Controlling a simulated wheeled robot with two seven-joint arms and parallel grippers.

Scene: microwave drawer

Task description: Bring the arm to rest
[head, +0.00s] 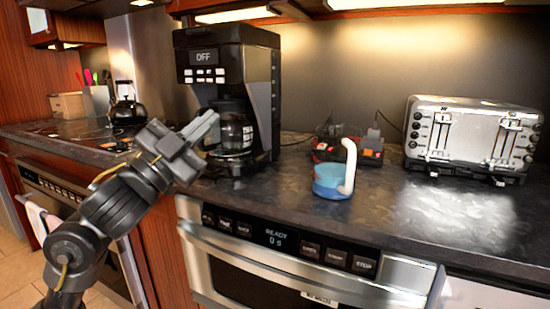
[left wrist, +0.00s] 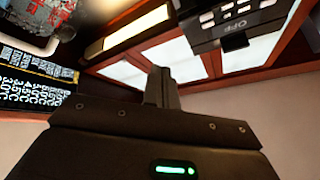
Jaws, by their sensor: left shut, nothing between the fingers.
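My left arm comes in from the left in the head view. Its gripper (head: 205,128) is raised in front of the coffee maker, above the counter's front edge, and points up and to the right. It is shut and empty. In the left wrist view the fingers (left wrist: 161,88) are together, with nothing between them. The microwave drawer (head: 290,265) is below the counter, its front panel reading READY. My right gripper is not in either view.
The black coffee maker (head: 262,95) stands on the counter behind my gripper. A blue mug (head: 330,182) with a white handle and a silver toaster (head: 470,135) stand to the right. A kettle (head: 127,112) is on the stove at the left. The space before the drawer looks free.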

